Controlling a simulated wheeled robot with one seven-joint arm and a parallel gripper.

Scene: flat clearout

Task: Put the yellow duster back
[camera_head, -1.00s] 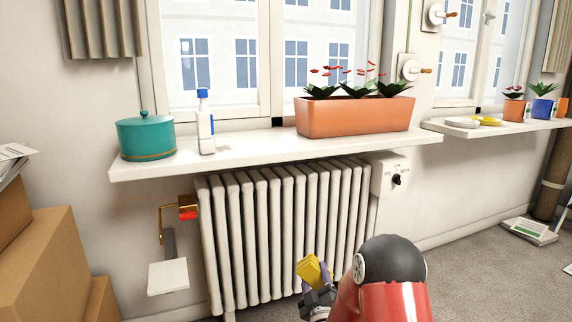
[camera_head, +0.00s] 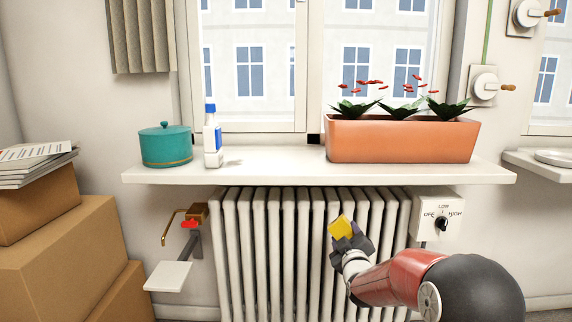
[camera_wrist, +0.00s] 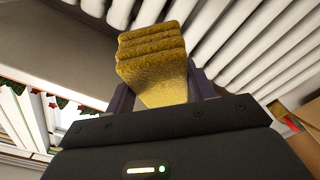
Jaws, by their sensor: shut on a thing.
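The yellow duster (camera_head: 341,227) is a folded cloth held up in front of the radiator, below the window sill. My gripper (camera_head: 348,240) is shut on it, with the duster sticking out past the fingertips. In the wrist view the duster (camera_wrist: 153,65) shows its stacked folds between the two dark fingers of my gripper (camera_wrist: 160,92), with the radiator behind it.
The white sill (camera_head: 300,174) carries a teal pot (camera_head: 166,147), a white and blue bottle (camera_head: 212,140) and a terracotta planter (camera_head: 400,140). The radiator (camera_head: 290,250) is below. A valve with a red handle (camera_head: 189,224), a small white shelf (camera_head: 168,276) and cardboard boxes (camera_head: 60,255) are left.

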